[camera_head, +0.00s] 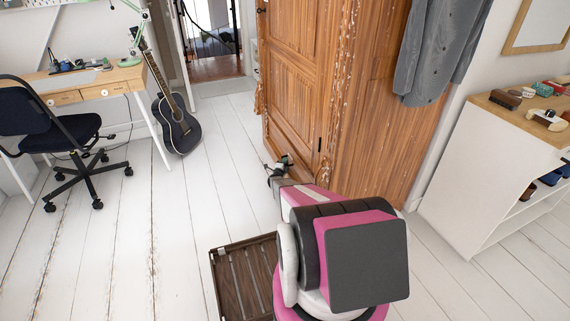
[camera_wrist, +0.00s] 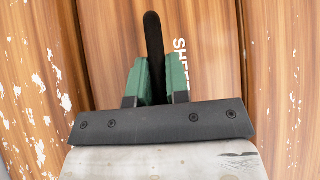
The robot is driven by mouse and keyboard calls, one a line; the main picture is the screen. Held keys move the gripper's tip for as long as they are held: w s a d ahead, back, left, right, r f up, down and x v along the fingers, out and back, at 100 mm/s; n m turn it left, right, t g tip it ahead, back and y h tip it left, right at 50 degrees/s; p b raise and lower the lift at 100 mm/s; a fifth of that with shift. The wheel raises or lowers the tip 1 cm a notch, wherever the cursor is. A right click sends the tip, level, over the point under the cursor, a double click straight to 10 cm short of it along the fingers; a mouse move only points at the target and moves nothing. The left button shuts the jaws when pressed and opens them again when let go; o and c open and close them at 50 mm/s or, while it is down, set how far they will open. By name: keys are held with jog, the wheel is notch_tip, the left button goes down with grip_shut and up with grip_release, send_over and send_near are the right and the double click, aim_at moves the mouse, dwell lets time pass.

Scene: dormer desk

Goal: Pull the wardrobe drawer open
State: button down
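The wooden wardrobe (camera_head: 300,75) stands at the middle back in the head view. Its drawer front (camera_head: 290,152) is the low panel below the door, partly hidden by my arm, and looks flush with the wardrobe. My gripper (camera_head: 279,165) is at this drawer front, low down. In the wrist view, the green fingers of my gripper (camera_wrist: 157,80) sit on both sides of a dark bar handle (camera_wrist: 153,30) and appear to press against it. White lettering, partly covered by a finger, shows on the wood beside the handle.
A dark slatted crate (camera_head: 232,285) lies on the floor just left of my arm. A guitar (camera_head: 176,122) leans by the desk (camera_head: 105,80), with an office chair (camera_head: 75,130) in front. A white shelf unit (camera_head: 470,180) stands right. The floor left of the wardrobe is clear.

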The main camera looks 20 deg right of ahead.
jog(key=s+a, duration=0.1)
jog(key=a, duration=2.8)
jog(key=c, duration=1.1)
grip_release()
jog(key=shift+a, duration=0.1)
jog(key=v, duration=1)
jog(key=shift+s+a, duration=0.15)
jog(key=shift+s, duration=0.15)
jog(key=shift+f, duration=0.15)
